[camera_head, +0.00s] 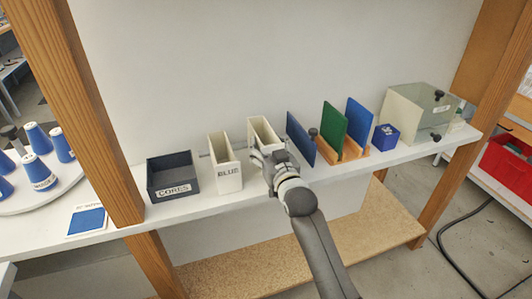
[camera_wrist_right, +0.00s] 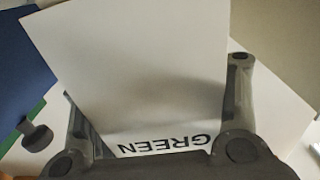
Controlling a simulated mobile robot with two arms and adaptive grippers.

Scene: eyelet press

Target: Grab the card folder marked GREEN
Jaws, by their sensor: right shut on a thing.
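The card folder marked GREEN (camera_head: 260,131) is a tall, narrow, cream-white holder on the white shelf in the head view. In the right wrist view its pale face (camera_wrist_right: 135,65) fills the middle, with the word GREEN upside down near the bottom. My right gripper (camera_head: 272,160) is at the front of this folder and shut on it. In the wrist view my right gripper's fingers (camera_wrist_right: 160,120) stand on either side of it. The folder's lower front is hidden behind the gripper in the head view. My left gripper is not in view.
A similar folder marked BLUE (camera_head: 226,165) stands to the left, beside a dark CORES box (camera_head: 172,178). A dark blue panel (camera_head: 300,138) stands close on the right, then a green panel (camera_head: 333,127), another blue panel (camera_head: 359,120) and a small blue box (camera_head: 386,137).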

